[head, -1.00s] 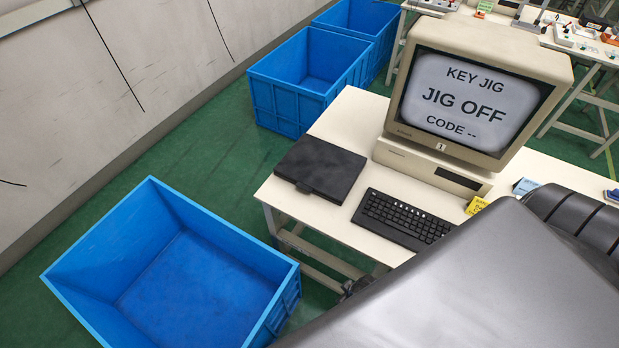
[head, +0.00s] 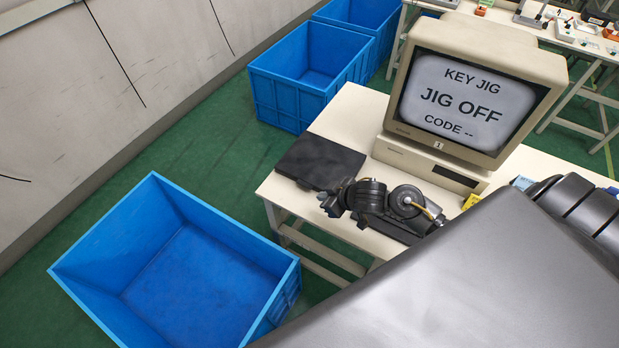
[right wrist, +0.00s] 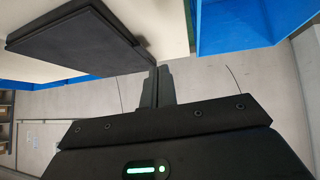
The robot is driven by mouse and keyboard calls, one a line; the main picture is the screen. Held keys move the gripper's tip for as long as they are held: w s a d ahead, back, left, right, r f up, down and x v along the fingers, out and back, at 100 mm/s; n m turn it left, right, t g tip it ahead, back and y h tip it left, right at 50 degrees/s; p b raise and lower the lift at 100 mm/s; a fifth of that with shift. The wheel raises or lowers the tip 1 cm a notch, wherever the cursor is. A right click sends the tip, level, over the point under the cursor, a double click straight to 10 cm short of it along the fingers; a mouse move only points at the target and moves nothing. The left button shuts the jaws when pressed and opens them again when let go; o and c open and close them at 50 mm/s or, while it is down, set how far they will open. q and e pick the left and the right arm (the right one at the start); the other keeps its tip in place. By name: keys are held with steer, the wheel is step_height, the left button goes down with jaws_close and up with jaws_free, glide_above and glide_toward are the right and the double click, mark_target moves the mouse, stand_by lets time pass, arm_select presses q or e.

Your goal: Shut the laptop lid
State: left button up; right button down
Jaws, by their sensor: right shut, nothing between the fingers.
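The laptop (head: 318,160) is a flat black slab at the left end of the white table. Its lid lies down over its base; I cannot tell if a thin gap remains. In the right wrist view the laptop (right wrist: 75,42) fills the upper left, its two layers close together. My right gripper (head: 332,203) is at the laptop's near right corner, covering part of its front edge. In the right wrist view the gripper's fingers (right wrist: 157,86) are together and empty, beside the laptop's edge. I cannot tell whether they touch it. My left gripper is out of view.
A beige computer (head: 475,88) reading "JIG OFF" stands behind on the table (head: 352,112). A yellow card (head: 471,201) lies near the computer. An empty blue crate (head: 190,285) stands on the floor at front left; more stand behind.

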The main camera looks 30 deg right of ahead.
steer(key=w+d+r+n+y, duration=0.1)
steer(key=w+d+r+y, duration=0.1)
steer(key=w+d+r, duration=0.3)
steer(key=p, duration=0.1)
glide_toward(300, 181)
steer(key=shift+g, duration=0.4)
steer(key=w, duration=0.1)
steer(key=w+a+r, duration=0.1)
steer(key=w, duration=0.1)
steer(key=shift+w+a+r, duration=0.2)
steer(key=shift+w+a, duration=0.05)
steer(key=shift+a, duration=0.1)
step_height(300, 181, down, 3)
steer(key=shift+s+r, duration=0.1)
steer(key=shift+r, duration=0.15)
steer(key=shift+f, duration=0.8)
steer(key=r+p, duration=0.5)
steer(key=shift+s+d, duration=0.15)
steer(key=shift+s, duration=0.05)
steer(key=b+v, duration=0.1)
steer(key=v, duration=0.8)
steer(key=shift+s+f, duration=0.15)
steer(key=shift+s, duration=0.05)
